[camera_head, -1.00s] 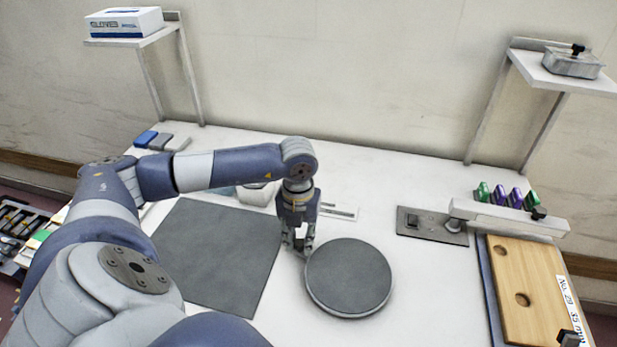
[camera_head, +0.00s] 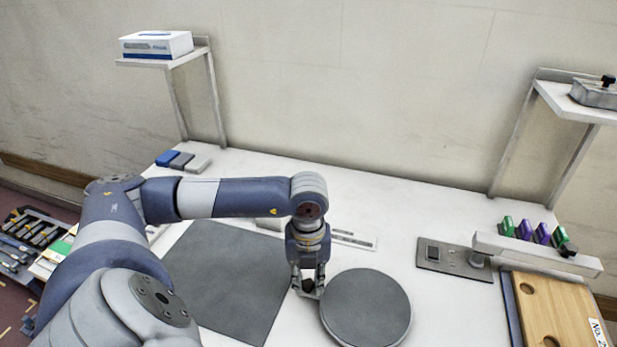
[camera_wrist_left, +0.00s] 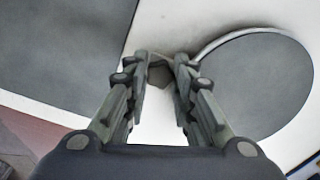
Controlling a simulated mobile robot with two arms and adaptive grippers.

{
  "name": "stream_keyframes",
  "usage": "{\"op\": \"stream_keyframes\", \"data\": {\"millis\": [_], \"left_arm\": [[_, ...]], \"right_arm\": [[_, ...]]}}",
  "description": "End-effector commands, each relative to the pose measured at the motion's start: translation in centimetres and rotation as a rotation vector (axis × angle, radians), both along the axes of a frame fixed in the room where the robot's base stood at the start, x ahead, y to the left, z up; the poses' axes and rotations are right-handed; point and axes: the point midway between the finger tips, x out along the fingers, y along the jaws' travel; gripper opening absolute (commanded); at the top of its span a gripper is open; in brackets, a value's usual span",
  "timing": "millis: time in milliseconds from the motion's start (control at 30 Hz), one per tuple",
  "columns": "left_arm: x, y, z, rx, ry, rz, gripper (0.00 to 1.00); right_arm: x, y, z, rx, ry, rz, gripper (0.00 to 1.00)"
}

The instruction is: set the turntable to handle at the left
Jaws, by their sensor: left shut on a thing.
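The turntable (camera_head: 366,308) is a round disc with a dark grey top and a pale rim, on the white table to the right of a grey mat. My left gripper (camera_head: 308,288) points down at the disc's left edge, slightly towards the back. In the left wrist view its fingers are closed on a small dark handle (camera_wrist_left: 160,74) beside the turntable's rim (camera_wrist_left: 205,48). The fingers hide part of the handle. My right gripper is not in view.
The grey mat (camera_head: 225,280) lies flat to the left. A metal plate with a switch (camera_head: 455,260) and a wooden board (camera_head: 545,305) are at the right. Several green and purple clips (camera_head: 535,232) stand behind the board. Shelves rise at both back corners.

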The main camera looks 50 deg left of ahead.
Motion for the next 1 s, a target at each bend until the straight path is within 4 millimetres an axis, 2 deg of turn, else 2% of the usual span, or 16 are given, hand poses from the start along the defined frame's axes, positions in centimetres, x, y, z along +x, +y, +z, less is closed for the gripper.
{"op": "stream_keyframes", "data": {"millis": [67,100,200,500,633,767,1000], "left_arm": [[0.0,0.0,0.1,0.000,0.001,0.000,0.00],[0.0,0.0,0.1,-0.001,0.002,0.000,0.26],[0.0,0.0,0.0,-0.001,0.002,-0.001,0.44],[0.0,0.0,0.0,-0.001,0.001,-0.002,0.44],[0.0,0.0,0.8,-0.001,-0.001,-0.002,0.44],[0.1,0.0,2.9,0.001,-0.004,-0.002,0.44],[0.1,0.0,8.2,-0.001,-0.004,-0.002,0.44]], "right_arm": [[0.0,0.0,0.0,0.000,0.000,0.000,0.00],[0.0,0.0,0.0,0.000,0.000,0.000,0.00],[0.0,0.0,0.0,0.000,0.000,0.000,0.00],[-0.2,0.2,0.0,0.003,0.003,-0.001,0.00],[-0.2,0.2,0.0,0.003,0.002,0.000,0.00],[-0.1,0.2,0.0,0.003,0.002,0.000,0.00],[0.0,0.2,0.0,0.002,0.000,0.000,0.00]]}}
